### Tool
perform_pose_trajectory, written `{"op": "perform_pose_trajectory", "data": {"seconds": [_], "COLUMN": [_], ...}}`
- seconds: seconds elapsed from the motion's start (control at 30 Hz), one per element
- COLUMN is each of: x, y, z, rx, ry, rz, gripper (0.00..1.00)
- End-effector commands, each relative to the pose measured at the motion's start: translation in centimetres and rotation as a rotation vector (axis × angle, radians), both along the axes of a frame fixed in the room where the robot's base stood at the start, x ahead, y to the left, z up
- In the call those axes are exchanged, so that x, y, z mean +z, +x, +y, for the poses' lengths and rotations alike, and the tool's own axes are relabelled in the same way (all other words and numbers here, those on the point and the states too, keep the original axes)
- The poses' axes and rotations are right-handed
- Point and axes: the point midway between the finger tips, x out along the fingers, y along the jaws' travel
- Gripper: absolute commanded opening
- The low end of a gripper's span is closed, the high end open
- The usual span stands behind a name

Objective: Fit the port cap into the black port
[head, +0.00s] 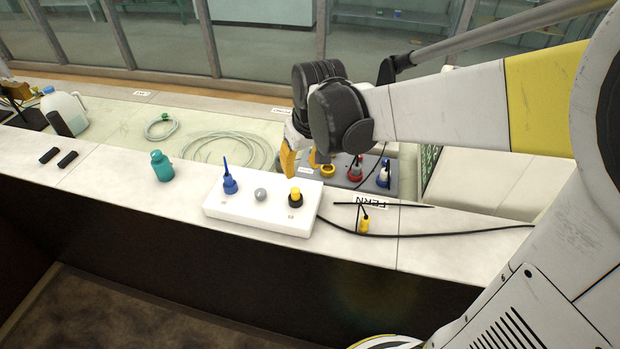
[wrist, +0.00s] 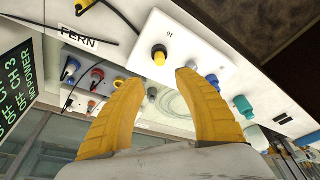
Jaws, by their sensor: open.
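A white box (head: 262,206) lies on the counter. A black round port (head: 294,203) at its right end has a yellow cap-like piece (head: 295,193) standing in it. Both show in the wrist view, the port (wrist: 159,48) just beyond my fingertips. I cannot tell whether this yellow piece is the port cap or how deep it sits. A grey round piece (head: 261,194) and a blue fitting (head: 230,183) are on the same box. My gripper (head: 303,166) is open and empty, behind the box's right end; its yellow fingers (wrist: 156,82) are apart in the wrist view.
A grey panel (head: 345,181) with yellow, red and blue fittings stands behind and right of the box. A yellow connector (head: 363,226) lies near the FERN label (head: 372,201) and a black cable (head: 460,233). The counter's front edge is close.

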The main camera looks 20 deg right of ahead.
Motion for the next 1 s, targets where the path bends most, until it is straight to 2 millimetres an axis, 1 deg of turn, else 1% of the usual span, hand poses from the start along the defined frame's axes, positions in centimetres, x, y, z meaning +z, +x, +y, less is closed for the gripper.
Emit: {"op": "perform_pose_trajectory", "data": {"seconds": [0.03,0.1,0.2,0.3,0.43,0.5,0.63,1.0], "x": [1.0,2.5,4.1,4.8,5.0,4.9,4.7,4.4], "y": [-1.6,-3.8,-7.1,-10.1,-13.0,-13.9,-14.8,-14.9], "z": [0.1,0.2,0.3,0.3,0.3,0.3,0.3,0.3], "rx": [-0.008,-0.021,-0.043,-0.063,-0.082,-0.088,-0.095,-0.096], "ry": [-0.001,-0.001,0.002,0.006,0.012,0.014,0.017,0.018], "rz": [-0.023,-0.068,-0.138,-0.202,-0.27,-0.295,-0.321,-0.326], "gripper": [0.39,0.39,0.39,0.39,0.39,0.39,0.39,0.39]}}
